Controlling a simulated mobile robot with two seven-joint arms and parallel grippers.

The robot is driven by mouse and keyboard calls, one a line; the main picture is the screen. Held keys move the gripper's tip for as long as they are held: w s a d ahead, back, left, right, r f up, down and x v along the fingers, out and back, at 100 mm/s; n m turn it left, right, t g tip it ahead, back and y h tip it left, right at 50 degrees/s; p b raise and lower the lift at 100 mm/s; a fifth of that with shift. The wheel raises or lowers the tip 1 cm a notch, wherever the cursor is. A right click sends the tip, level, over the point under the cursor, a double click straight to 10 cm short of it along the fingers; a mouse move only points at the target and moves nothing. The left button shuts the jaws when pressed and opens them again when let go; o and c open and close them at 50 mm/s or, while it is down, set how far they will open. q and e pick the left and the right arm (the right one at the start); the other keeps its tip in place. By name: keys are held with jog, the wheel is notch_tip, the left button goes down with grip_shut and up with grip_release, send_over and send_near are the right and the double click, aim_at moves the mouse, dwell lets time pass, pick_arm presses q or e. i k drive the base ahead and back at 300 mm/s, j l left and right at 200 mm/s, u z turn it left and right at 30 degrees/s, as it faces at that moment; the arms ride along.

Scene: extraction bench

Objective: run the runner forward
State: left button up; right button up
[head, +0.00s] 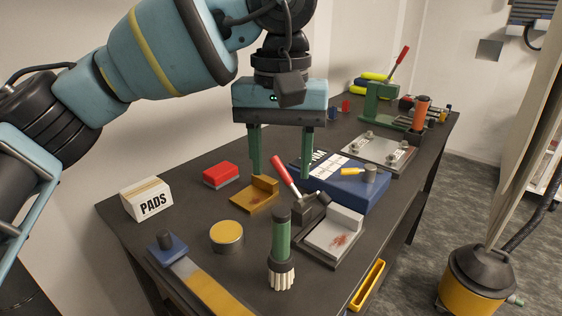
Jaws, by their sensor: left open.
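A blue block with a dark top (167,247) sits at the far end of a flat grey and yellow rail (213,291) at the lower left of the bench; it looks like the runner, though I cannot be sure. The rail's near end is cut off by the picture edge. My left gripper (280,177) is open and empty, pointing down above the middle of the bench, beyond and to the right of the blue block. Below its fingers are a mustard plate with a raised block (254,194) and a red-handled lever (285,175). My right gripper is not in view.
Near the rail stand a yellow-lidded round tin (226,236), a PADS box (147,199) and a red block (221,174). A green-handled brush (281,243) stands upright at the front. A blue case (345,188) lies to the right. A yellow canister (474,286) stands on the floor.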

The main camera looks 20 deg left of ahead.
aim_at(167, 248)
jog(key=u, duration=1.3)
